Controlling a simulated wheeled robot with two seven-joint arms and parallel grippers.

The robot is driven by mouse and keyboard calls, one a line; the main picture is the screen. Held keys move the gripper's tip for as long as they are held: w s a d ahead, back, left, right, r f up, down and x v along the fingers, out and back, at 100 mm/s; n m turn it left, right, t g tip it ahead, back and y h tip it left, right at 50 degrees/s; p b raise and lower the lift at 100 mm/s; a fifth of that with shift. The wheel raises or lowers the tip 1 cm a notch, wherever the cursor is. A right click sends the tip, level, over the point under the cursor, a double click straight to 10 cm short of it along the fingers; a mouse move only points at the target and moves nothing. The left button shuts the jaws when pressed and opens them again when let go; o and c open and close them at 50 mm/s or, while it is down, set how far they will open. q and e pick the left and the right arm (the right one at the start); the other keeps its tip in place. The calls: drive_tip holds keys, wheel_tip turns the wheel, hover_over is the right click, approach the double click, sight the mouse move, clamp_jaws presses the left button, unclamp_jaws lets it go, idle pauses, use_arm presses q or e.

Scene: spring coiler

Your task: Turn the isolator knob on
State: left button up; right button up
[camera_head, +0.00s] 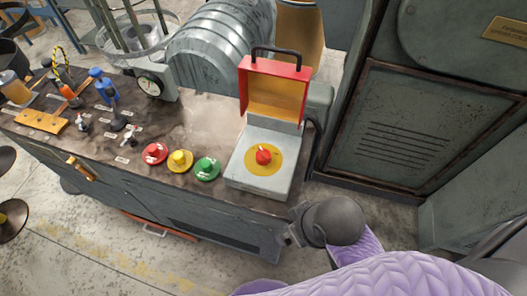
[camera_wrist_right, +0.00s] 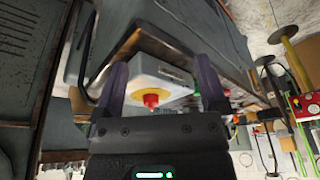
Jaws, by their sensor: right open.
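The isolator knob (camera_head: 263,155) is red and sits on a yellow disc (camera_head: 272,166) on top of a pale grey box (camera_head: 258,184). The box's red lid (camera_head: 274,88) stands open behind it. My right gripper (camera_head: 291,231) is low and to the right of the box, by the bench's front edge, apart from the knob; its fingertips are hard to make out there. In the right wrist view, the two purple fingers of my right gripper (camera_wrist_right: 161,68) are spread, and the red knob (camera_wrist_right: 151,101) shows between them in the picture. My left gripper is out of view.
Red (camera_head: 154,153), yellow (camera_head: 180,161) and green (camera_head: 207,168) buttons stand left of the box on the bench. A ribbed metal cover (camera_head: 215,45) and a gauge (camera_head: 150,86) are behind. A tall grey cabinet (camera_head: 440,120) stands at right.

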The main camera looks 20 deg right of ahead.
drive_tip(key=w+a+n+y, duration=0.1)
drive_tip(key=w+a+n, duration=0.1)
drive_tip(key=w+a, duration=0.3)
wheel_tip(320, 180, up, 3)
drive_tip(key=n+g+h, duration=0.1)
drive_tip(key=n+g, duration=0.1)
drive_tip(key=g, duration=0.1)
hover_over(263, 152)
drive_tip(key=s+a, duration=0.3)
drive_tip(key=s, duration=0.1)
drive_tip(key=shift+w+d+r, duration=0.1)
drive_tip(key=shift+r, duration=0.1)
drive_tip(key=shift+h, duration=0.6)
drive_tip(key=w+d+r, duration=0.2)
drive_tip(key=w+r, duration=0.1)
drive_tip(key=shift+w+d, duration=0.2)
drive_tip(key=shift+d, duration=0.1)
drive_tip(key=shift+w+d, duration=0.15)
wheel_tip(263, 152, down, 9)
drive_tip(key=b, duration=0.3)
drive_tip(key=shift+r+b, duration=0.15)
drive_tip(key=shift+b, duration=0.25)
drive_tip(key=shift+f, duration=0.35)
